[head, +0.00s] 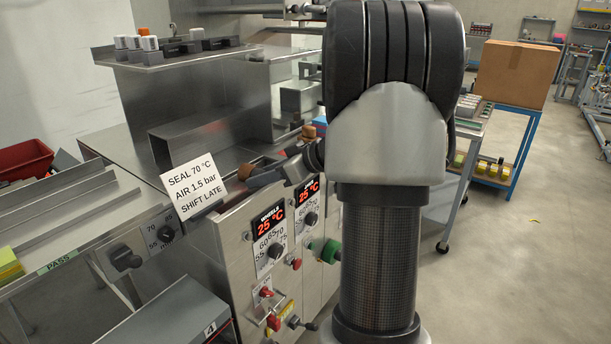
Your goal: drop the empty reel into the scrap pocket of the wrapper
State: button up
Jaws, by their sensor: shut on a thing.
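The wrapper (252,225) is the steel machine at centre left, with two red 25 °C displays on its front. My gripper (272,164) is small and dark in this view, over the wrapper's top edge just left of my arm. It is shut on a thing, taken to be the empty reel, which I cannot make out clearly. Small brown round pieces show at its left (245,171) and above it (308,132); I cannot tell whether either is part of the reel. I cannot tell which opening is the scrap pocket. My arm hides the wrapper's right part.
A white notice (193,188) stands at the wrapper's front edge. Knobs and a green cylinder (331,251) stick out of the front panel. A red bin (25,163) is at far left. A blue cart with a carton (514,74) stands at right; the floor around it is mostly clear.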

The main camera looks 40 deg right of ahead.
jog(key=o, duration=1.2)
jog(key=p+v, duration=0.1)
jog(key=v, duration=1.6)
jog(key=shift+s+d+p, duration=0.1)
jog(key=shift+s+p, duration=0.1)
jog(key=shift+p, duration=0.1)
